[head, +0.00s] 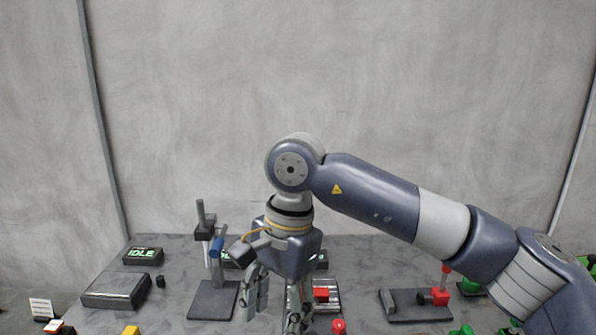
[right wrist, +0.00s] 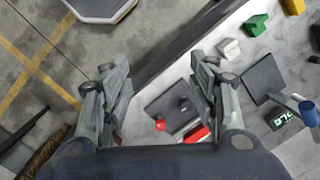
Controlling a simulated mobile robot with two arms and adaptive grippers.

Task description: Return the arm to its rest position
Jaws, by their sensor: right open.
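My right arm (head: 370,192) comes in from the right and bends down over the table. Its gripper (head: 272,308) hangs above the grey table (head: 360,262), fingers pointing down. In the right wrist view the gripper's fingers (right wrist: 160,75) are wide apart, with nothing between them. Below and beyond the fingers, a red block (right wrist: 196,134) and a red knob (right wrist: 160,125) show by a dark plate (right wrist: 172,107). In the head view the gripper partly hides the fixture with a red block (head: 321,294) behind it. My left gripper is not in view.
Left of the gripper stand a fixture with a blue cylinder (head: 217,247), a dark box (head: 117,290) and an IDLE display (head: 142,256). On the right is a dark fixture with a red block (head: 440,297), beside green blocks (head: 470,287). A concrete wall (head: 200,110) stands behind.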

